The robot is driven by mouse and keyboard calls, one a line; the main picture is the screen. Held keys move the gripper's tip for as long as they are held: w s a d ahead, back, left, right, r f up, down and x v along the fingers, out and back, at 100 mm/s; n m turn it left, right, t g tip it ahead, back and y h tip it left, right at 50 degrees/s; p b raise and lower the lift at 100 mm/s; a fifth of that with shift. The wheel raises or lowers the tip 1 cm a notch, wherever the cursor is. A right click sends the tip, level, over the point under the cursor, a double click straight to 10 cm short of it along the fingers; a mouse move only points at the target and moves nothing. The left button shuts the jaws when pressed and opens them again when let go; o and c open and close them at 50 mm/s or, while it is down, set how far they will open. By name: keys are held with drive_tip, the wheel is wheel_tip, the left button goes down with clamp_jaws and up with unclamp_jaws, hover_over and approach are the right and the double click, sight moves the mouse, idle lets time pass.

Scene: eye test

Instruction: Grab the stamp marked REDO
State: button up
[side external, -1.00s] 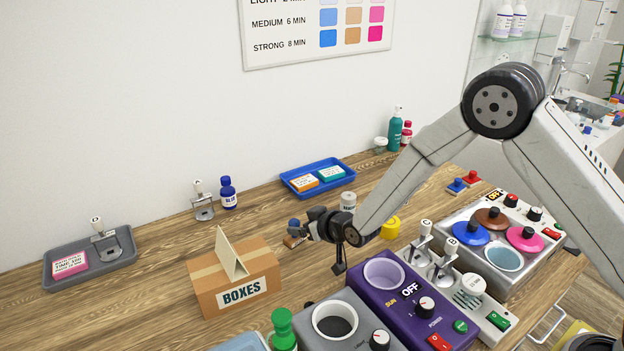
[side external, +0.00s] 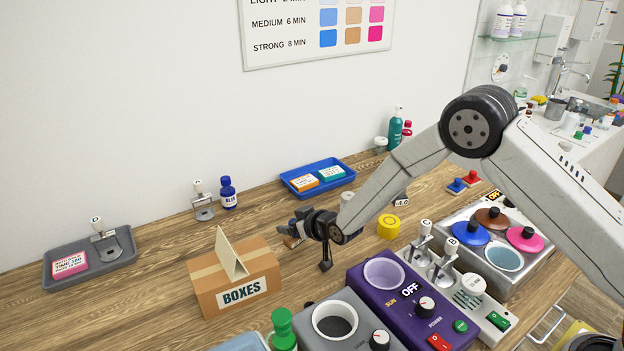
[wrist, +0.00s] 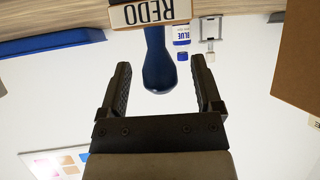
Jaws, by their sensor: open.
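The REDO stamp (wrist: 150,12) shows upside down at the top of the wrist view, with a wooden label block and a dark blue handle (wrist: 158,65). My gripper (wrist: 160,72) is open. The handle's rounded end lies between its two fingers, with a gap visible on each side. In the side view, my gripper (side external: 297,230) is low over the bench behind the box. Only a bit of the stamp's wooden base (side external: 290,242) shows there; its handle is hidden by my gripper.
The BOXES carton (side external: 210,293) stands close in front of my gripper on the left. A purple device (side external: 375,315) is at its right. A blue tray (side external: 318,171) and a blue bottle (side external: 228,193) stand behind. Bare wood (side external: 160,295) lies left of the carton.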

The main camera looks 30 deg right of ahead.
clamp_jaws()
drive_tip(key=shift+r, duration=0.1)
idle(0.3)
drive_tip(key=shift+r, duration=1.6)
drive_tip(key=r+v, duration=0.1)
drive_tip(key=v, duration=1.6)
drive_tip(key=shift+w+r, duration=0.25)
drive_tip(key=shift+w, duration=0.15)
